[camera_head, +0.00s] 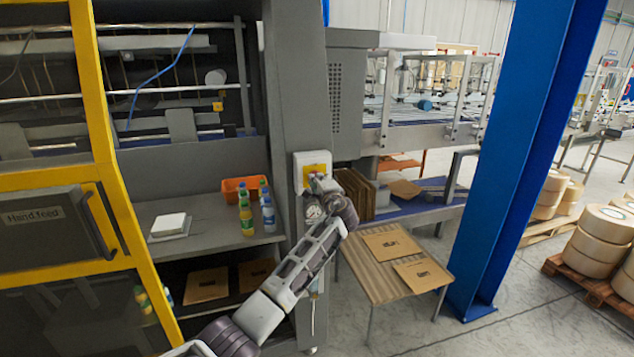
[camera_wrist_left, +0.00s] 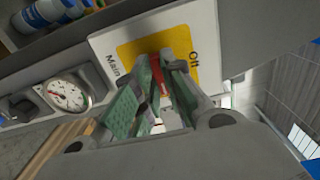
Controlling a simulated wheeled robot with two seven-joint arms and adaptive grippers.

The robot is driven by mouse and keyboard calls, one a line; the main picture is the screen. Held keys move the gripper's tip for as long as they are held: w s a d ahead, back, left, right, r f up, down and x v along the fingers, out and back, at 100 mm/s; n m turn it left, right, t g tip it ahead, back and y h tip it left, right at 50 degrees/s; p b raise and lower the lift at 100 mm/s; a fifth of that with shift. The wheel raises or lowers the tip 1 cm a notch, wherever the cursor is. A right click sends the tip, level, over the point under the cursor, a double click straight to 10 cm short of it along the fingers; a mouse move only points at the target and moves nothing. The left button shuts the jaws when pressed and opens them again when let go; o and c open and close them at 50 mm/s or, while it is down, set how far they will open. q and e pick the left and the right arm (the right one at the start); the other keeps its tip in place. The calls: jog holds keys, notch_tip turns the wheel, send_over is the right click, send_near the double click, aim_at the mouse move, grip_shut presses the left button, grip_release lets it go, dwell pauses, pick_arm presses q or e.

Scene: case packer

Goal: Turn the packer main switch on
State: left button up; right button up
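The main switch is a yellow plate (camera_head: 317,170) on a white box (camera_head: 301,160) on the grey machine post. My left gripper (camera_head: 320,182) is right at the switch. In the left wrist view its green-padded fingers (camera_wrist_left: 166,66) are close together, one on each side of the red handle. They hide most of the handle, so I cannot tell whether they grip it or its exact angle. My right gripper is not in view.
A round gauge (camera_head: 313,211) sits just below the switch. A shelf (camera_head: 205,220) on the left holds bottles (camera_head: 246,215), an orange bin (camera_head: 231,187) and a white block (camera_head: 170,225). A low table (camera_head: 365,280) with cardboard sheets and a blue column (camera_head: 510,150) stand to the right.

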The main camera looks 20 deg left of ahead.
pick_arm(q)
jog(key=o, duration=0.4)
jog(key=shift+d, duration=0.1)
jog(key=shift+s+d, duration=0.1)
jog(key=shift+s, duration=0.05)
jog(key=shift+v, duration=5.8)
